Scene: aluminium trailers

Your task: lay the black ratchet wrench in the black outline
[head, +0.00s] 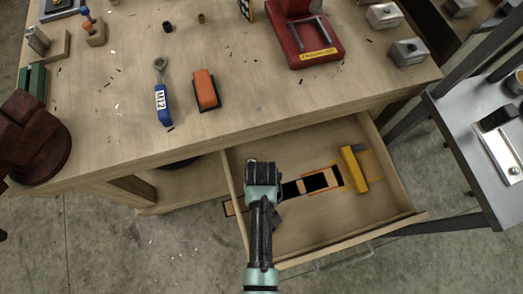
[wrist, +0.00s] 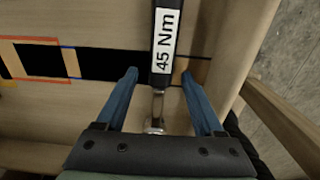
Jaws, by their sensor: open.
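The black ratchet wrench (wrist: 154,74) shows in the wrist view, with a "45 Nm" label on its black handle and a bright metal part toward my gripper. My gripper (wrist: 160,92) is open, a blue finger on each side of the wrench with visible gaps. Behind the wrench a black strip (wrist: 105,66) crosses the drawer floor; part of it is hidden. In the head view my gripper (head: 262,172) is over the left part of the open drawer and the wrench is hidden. The black strip (head: 291,189) emerges to its right. I cannot tell how high the wrench is.
An orange-edged black outline (head: 320,181) lies along the strip. A yellow block (head: 355,168) is at the drawer's right. Drawer walls (head: 386,150) surround the space. On the bench are a blue-handled wrench (head: 162,105), an orange object (head: 206,90) and a red fixture (head: 305,40).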

